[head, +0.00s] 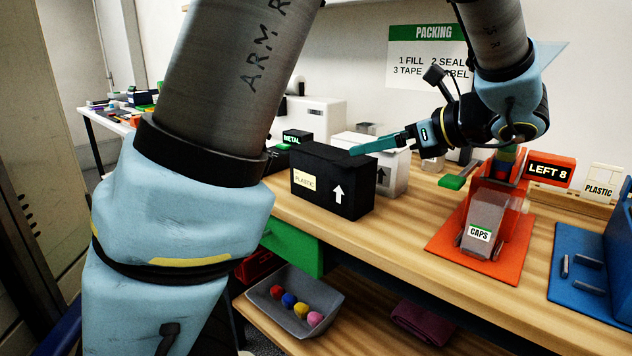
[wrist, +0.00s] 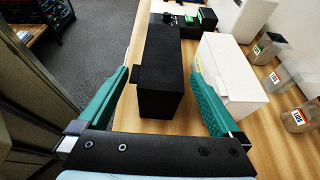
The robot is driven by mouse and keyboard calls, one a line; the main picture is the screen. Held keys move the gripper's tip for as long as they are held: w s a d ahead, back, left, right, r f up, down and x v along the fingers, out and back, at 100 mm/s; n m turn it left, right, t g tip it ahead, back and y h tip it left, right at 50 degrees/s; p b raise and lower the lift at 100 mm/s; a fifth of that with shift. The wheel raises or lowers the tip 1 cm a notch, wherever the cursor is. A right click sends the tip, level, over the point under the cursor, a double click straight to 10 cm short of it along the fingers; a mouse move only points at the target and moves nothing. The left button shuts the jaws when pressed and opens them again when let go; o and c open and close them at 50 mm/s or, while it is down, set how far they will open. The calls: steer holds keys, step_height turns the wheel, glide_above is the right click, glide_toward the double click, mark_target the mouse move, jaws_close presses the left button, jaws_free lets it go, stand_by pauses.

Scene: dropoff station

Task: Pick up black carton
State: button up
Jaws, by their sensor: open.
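The black carton (head: 332,186) stands on the wooden bench near its front edge, with a "PLASTIC" label and a white up arrow on its front. In the wrist view the black carton (wrist: 161,75) lies between the two spread green fingers. My gripper (head: 372,145) is at the top right of the carton in the head view, with one green finger showing by its top edge. In the wrist view my gripper (wrist: 162,95) is open, with visible room on both sides of the carton. The other finger is hidden in the head view.
A white carton (wrist: 231,68) stands close on the right of the black one. Clear "LIDS" bins (wrist: 299,115) stand farther right. An orange stand (head: 470,245) holds a grey "CAPS" bin (head: 483,222). A grey tray (head: 262,309) with coloured balls is on the lower shelf.

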mark_target(337, 153)
steer(key=x, duration=0.5)
steer(key=shift+w+a, duration=0.1)
steer(key=shift+w, duration=0.2)
steer(key=shift+f+x, duration=0.1)
steer(key=shift+x, duration=1.35)
steer(key=shift+f+x, duration=0.15)
steer(key=shift+x, duration=1.25)
jaws_close()
